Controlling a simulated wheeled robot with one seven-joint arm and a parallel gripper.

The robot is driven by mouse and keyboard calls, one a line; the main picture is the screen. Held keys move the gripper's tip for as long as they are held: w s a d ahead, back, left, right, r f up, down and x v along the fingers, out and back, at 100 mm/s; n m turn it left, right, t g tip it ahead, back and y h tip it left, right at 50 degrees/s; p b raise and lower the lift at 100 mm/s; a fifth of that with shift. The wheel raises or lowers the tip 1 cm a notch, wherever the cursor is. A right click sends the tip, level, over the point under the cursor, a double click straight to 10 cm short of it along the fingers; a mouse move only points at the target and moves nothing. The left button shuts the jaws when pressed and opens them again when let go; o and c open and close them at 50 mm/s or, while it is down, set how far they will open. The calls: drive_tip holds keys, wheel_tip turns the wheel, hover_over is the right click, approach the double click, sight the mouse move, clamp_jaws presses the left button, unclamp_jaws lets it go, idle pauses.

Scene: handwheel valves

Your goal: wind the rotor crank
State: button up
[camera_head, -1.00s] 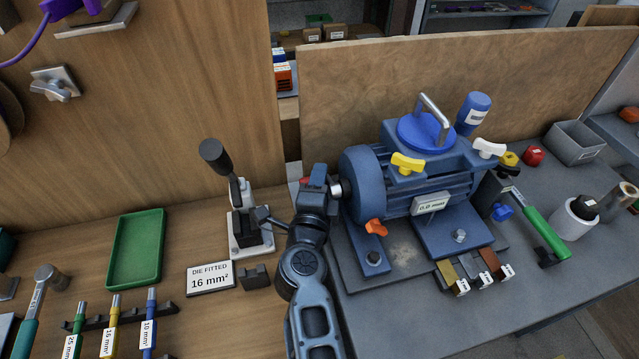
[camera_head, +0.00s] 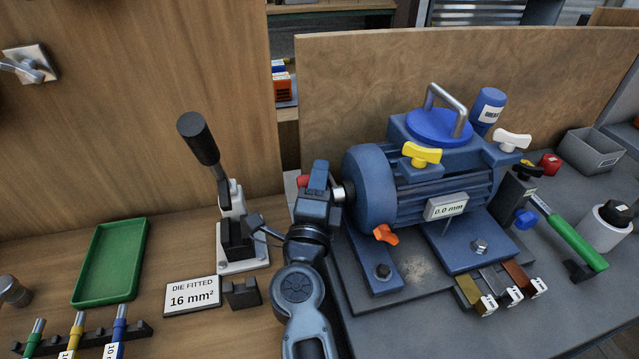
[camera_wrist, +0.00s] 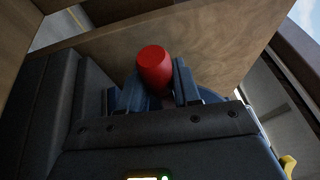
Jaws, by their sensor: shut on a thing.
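The blue motor (camera_head: 372,192) stands on a grey plate, with a short metal shaft (camera_head: 341,193) at its left end. My gripper (camera_head: 317,180) is at this left end, in front of the shaft. In the wrist view, a rounded red crank handle (camera_wrist: 155,68) stands up between my two blue fingers, and the gripper is shut on it. Only a small red part of the handle (camera_head: 302,181) shows in the head view, left of my gripper. The crank's arm is hidden behind my gripper. A gauge tag on the motor (camera_head: 447,207) reads 0.0 mm.
A press with a black lever (camera_head: 199,139) stands close left of my arm. Yellow (camera_head: 421,154) and orange (camera_head: 386,235) wing knobs stick out from the motor. A wooden panel (camera_head: 330,90) rises behind. A green tray (camera_head: 88,296) lies at left.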

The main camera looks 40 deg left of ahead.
drive_tip(key=shift+r, duration=0.1)
drive_tip(key=o, duration=1)
drive_tip(key=shift+c, duration=0.2)
drive_tip(key=shift+s, duration=0.1)
drive_tip(key=p+v, duration=0.1)
drive_tip(key=v, duration=0.6)
drive_tip(key=shift+s+d, duration=0.15)
drive_tip(key=shift+s, duration=0.1)
